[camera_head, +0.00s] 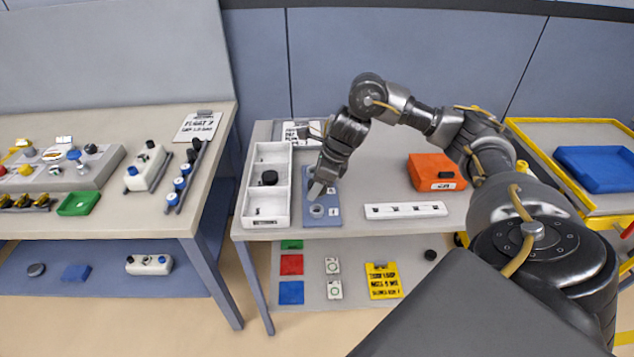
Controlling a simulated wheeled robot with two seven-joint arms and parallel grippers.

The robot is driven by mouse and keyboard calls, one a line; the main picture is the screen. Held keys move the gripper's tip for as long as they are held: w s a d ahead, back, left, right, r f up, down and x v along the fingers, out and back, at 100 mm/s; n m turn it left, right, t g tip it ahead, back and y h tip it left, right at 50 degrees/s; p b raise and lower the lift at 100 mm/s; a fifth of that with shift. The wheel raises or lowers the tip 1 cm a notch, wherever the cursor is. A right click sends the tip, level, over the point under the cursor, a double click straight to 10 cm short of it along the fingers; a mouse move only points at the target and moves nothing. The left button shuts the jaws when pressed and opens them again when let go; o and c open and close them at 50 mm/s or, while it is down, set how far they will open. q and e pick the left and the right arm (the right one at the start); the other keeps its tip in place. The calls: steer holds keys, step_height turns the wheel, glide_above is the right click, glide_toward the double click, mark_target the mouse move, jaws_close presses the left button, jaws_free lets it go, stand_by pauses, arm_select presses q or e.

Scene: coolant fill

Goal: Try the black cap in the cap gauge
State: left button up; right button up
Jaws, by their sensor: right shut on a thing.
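The blue gauge plate (334,218), which looks like the cap gauge, lies on the middle table with a pale round ring (317,210) near its front. My right gripper (316,190) points down over the plate, just behind the ring. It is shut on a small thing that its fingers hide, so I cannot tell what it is. My left gripper is not in view.
A white slotted strip (405,210) and an orange box (432,170) stand right of the plate. A left table (110,213) holds a control panel and a green tray (78,204). A lower shelf holds coloured squares and a yellow note (383,281).

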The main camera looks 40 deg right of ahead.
stand_by(0.4)
steer(key=shift+w+a+f+b, duration=0.1)
steer(key=shift+f+b, duration=0.1)
steer(key=shift+b, duration=0.25)
steer(key=shift+f+b, duration=2.1)
steer(key=shift+f, duration=0.35)
steer(key=shift+f+b, duration=0.45)
steer(key=shift+b, duration=0.05)
steer(key=o, duration=1)
steer(key=p+v, duration=0.2)
steer(key=v, duration=0.8)
steer(key=shift+s+d+r, duration=0.2)
steer(key=shift+d+r, duration=0.05)
steer(key=shift+r, duration=0.05)
